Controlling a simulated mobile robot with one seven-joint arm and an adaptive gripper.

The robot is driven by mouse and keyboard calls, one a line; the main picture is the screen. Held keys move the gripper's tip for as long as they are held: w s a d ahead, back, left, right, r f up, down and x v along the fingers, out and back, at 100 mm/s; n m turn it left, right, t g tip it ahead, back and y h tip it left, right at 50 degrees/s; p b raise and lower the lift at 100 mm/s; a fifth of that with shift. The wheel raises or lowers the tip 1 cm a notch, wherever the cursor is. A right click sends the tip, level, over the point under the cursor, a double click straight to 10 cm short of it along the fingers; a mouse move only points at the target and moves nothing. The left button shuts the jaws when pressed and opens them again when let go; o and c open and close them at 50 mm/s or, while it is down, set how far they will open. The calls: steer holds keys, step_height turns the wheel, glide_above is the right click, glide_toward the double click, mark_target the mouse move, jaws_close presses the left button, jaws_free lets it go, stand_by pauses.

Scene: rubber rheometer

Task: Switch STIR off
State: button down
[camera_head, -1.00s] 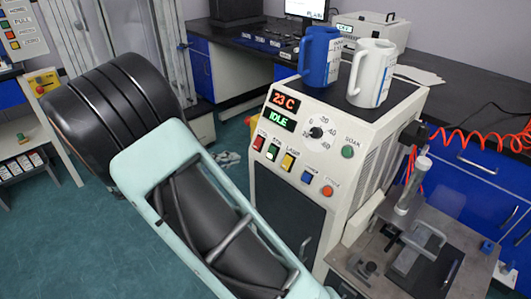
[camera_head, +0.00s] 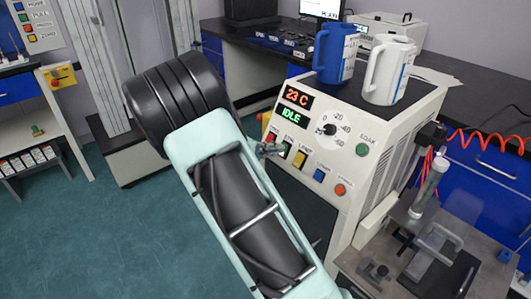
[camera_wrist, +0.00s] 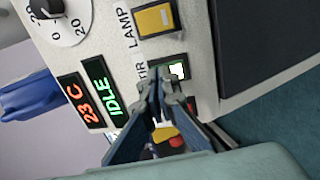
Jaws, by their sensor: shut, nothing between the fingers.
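The STIR switch (camera_wrist: 177,69) is a dark-framed rocker with a bright green-white face in the wrist view. Its label is partly covered by my gripper (camera_wrist: 168,88). My gripper is shut and empty, its fingertips right at the lower edge of the switch; I cannot tell whether they touch it. In the head view my gripper (camera_head: 268,150) is in front of the left end of the switch row, beside the green STIR switch (camera_head: 285,150). The panel belongs to a cream-coloured machine (camera_head: 350,205) whose displays read 23 C and IDLE (camera_head: 293,117).
The yellow LAMP switch (camera_wrist: 155,18) is beside STIR, and a red switch (camera_wrist: 191,104) is on its other side, partly hidden. A dial (camera_head: 328,129) and a green SOAK button (camera_head: 362,149) are further along. Blue (camera_head: 335,54) and white (camera_head: 389,71) jugs stand on top.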

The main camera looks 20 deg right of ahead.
steer(key=shift+w+d+f, duration=0.1)
steer(key=shift+w+d, duration=0.05)
steer(key=shift+d, duration=0.15)
steer(key=shift+w+d+g+y+p, duration=0.1)
steer(key=shift+d+g+y+p, duration=0.25)
steer(key=shift+y, duration=0.25)
steer(key=shift+r+p, duration=0.35)
steer(key=shift+r, duration=0.45)
